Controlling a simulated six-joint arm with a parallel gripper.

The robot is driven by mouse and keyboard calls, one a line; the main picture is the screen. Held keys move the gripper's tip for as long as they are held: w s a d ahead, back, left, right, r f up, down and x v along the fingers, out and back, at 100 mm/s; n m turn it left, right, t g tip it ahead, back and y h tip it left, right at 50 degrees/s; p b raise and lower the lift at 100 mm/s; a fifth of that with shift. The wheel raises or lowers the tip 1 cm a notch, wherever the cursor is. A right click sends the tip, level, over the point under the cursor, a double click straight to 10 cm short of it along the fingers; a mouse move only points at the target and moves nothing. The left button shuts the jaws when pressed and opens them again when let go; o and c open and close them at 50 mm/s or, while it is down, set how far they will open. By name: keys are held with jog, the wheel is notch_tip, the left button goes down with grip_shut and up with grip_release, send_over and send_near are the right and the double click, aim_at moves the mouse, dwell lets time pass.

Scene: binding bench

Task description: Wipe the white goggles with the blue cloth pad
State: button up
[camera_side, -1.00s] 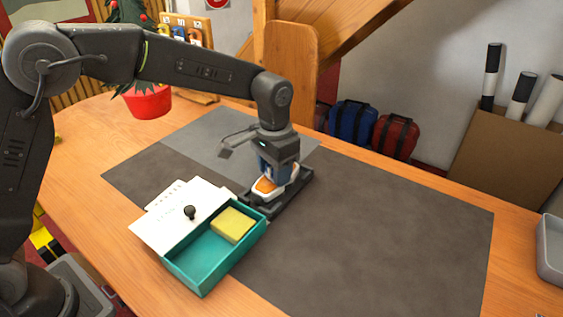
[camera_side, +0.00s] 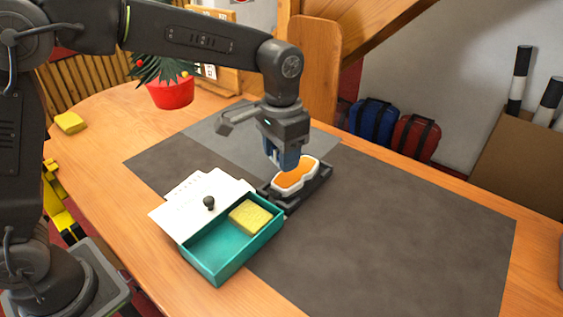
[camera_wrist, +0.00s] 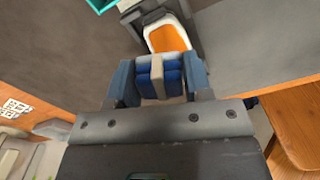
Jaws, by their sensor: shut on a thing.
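The white goggles (camera_side: 309,165) with an orange lens rest on a dark stand (camera_side: 318,183) on the bench mat. They also show at the top of the wrist view (camera_wrist: 166,38). My gripper (camera_side: 283,152) is at their far left edge in the side view, pointing down. It is shut on the blue cloth pad (camera_wrist: 173,84), which has a pale band across its middle. The pad also shows below the jaws in the side view (camera_side: 289,160). Most of the lens is uncovered. I cannot tell whether the pad touches the goggles.
A teal open box (camera_side: 216,273) holding a yellow sponge (camera_side: 250,216) stands left of the stand, with a white lid (camera_side: 180,217) and black knob beside it. A red potted plant (camera_side: 172,93) is at the back left. The dark mat (camera_side: 400,235) is clear on the right.

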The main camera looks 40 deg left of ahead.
jog(key=shift+r, duration=1.35)
